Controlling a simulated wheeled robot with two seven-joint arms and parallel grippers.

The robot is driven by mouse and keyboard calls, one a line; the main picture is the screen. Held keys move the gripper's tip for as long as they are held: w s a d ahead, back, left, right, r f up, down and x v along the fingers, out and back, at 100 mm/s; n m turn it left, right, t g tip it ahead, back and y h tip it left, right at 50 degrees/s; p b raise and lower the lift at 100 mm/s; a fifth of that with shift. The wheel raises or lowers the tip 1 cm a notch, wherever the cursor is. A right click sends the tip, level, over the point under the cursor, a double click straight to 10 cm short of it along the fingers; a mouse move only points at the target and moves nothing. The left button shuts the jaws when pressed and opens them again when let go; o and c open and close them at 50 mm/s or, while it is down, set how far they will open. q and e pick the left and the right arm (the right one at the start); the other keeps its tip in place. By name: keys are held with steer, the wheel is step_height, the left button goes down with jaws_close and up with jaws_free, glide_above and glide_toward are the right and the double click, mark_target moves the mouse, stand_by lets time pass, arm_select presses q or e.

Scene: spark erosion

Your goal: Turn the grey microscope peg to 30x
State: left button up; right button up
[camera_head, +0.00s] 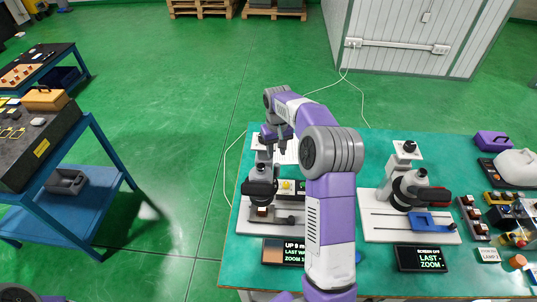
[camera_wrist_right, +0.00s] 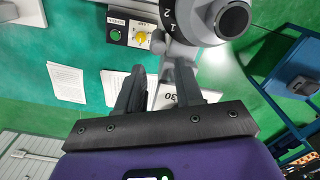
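The left microscope (camera_head: 262,190) stands on a pale base on the teal table, partly behind my right arm. My right gripper (camera_head: 277,133) is at its far side. In the right wrist view, the two dark fingers of this gripper (camera_wrist_right: 160,70) stand apart. A grey peg-like part (camera_wrist_right: 166,66) shows at the gap between the fingertips, below a grey dial (camera_wrist_right: 190,20) marked 1 and 2. I cannot tell whether a finger touches it. A white plate marked "30" (camera_wrist_right: 171,97) shows between the fingers. My left gripper is not in view.
A second microscope (camera_head: 408,188) stands to the right on the table. A small screen (camera_head: 421,259) is before it; another screen (camera_head: 284,252) is partly hidden by my arm. A panel with a yellow knob (camera_wrist_right: 142,37) is close to the fingers. Several small items crowd the right end.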

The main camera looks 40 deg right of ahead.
mark_target(277, 164)
steer(key=f, duration=0.1)
steer(key=s+f, duration=0.1)
steer(key=shift+s+f, duration=0.3)
steer(key=shift+f, duration=0.05)
steer(key=f, duration=0.1)
steer(key=w+f, duration=0.1)
steer(key=f, duration=0.1)
steer(key=shift+f, duration=0.2)
steer(key=shift+s+f, duration=0.15)
steer(key=shift+s, duration=0.05)
steer(key=shift+w, duration=0.1)
steer(key=shift+c, duration=1)
jaws_close()
